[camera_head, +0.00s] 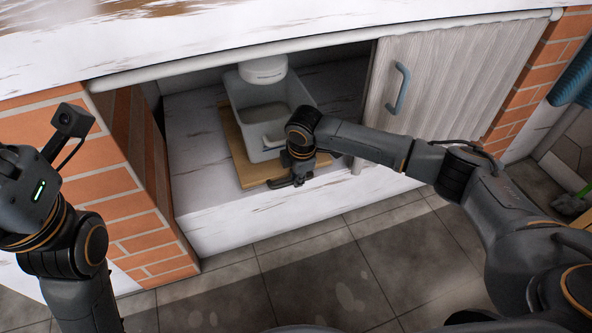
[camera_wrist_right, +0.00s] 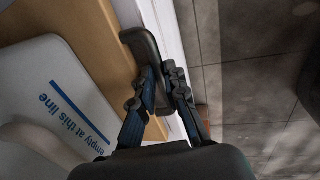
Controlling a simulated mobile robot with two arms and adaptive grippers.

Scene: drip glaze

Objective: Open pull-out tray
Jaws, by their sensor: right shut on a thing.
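The pull-out tray (camera_head: 229,128) is a flat wooden board low inside the open cabinet under the counter. It lies on the white cabinet floor and carries a pale grey bin. Its dark handle (camera_wrist_right: 141,55) is on the tray's front edge; in the head view the handle (camera_head: 279,184) is partly hidden by my right gripper (camera_head: 299,177). In the right wrist view my right gripper (camera_wrist_right: 164,88) has its fingers closed on the dark handle. My left arm is at the left edge of the head view, and its gripper fingers do not show.
The bin (camera_head: 239,92) has a blue "empty at this line" mark in the right wrist view (camera_wrist_right: 68,105). A white round fitting (camera_head: 263,70) hangs above it. A wooden door (camera_head: 440,85) with blue handle stands at right, brick (camera_head: 155,240) at left. Tiled floor in front is clear.

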